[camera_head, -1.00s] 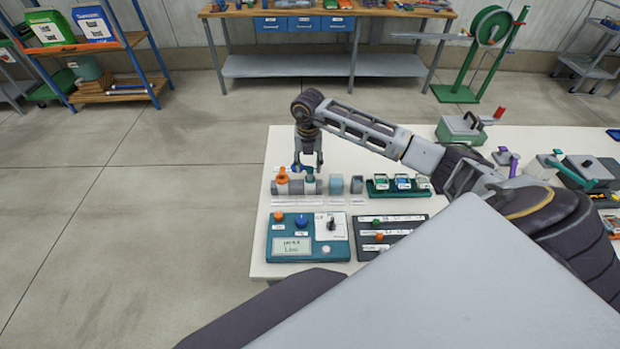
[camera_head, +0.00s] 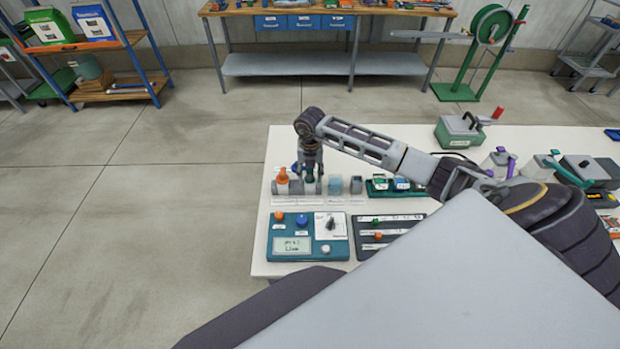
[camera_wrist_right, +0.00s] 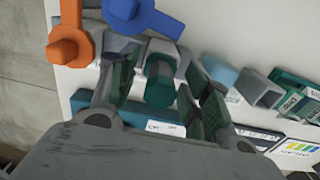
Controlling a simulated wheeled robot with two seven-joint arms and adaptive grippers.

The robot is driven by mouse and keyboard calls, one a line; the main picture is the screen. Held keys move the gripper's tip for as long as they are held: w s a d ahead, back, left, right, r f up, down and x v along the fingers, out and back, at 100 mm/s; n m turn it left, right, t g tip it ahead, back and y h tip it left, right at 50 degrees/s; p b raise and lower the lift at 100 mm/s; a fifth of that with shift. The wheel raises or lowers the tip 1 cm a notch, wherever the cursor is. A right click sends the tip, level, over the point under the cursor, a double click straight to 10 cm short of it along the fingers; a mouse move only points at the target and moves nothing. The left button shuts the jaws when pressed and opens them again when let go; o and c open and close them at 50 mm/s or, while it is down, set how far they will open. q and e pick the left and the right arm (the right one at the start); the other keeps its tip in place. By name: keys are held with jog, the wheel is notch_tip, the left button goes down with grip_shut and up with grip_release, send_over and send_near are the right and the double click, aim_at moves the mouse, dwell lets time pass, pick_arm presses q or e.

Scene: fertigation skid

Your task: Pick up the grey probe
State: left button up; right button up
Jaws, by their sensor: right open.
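My right gripper (camera_head: 310,172) points down over the row of fittings near the table's left side. In the right wrist view its open fingers (camera_wrist_right: 160,68) stand on either side of a teal-capped upright piece (camera_wrist_right: 159,85), with gaps beside it. Grey material (camera_wrist_right: 162,52) shows behind the cap. I cannot tell for certain whether this is the grey probe; no other piece clearly shows as one. An orange-handled fitting (camera_head: 282,178) stands left of the gripper; its orange handle (camera_wrist_right: 70,45) and a blue knob (camera_wrist_right: 124,10) show in the wrist view. My left gripper is out of view.
A teal control box (camera_head: 287,245) and a dark panel (camera_head: 366,246) lie in front. The white table's (camera_head: 340,146) back left area is clear.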

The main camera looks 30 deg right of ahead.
grip_shut()
dwell(0.3)
jog(key=shift+r, duration=0.15)
notch_tip(320, 180, up, 9)
jog(key=shift+f+b, duration=0.2)
jog(key=shift+b, duration=0.6)
jog(key=shift+r, duration=0.6)
jog(key=shift+w+r, duration=0.1)
jog(key=shift+r, duration=0.05)
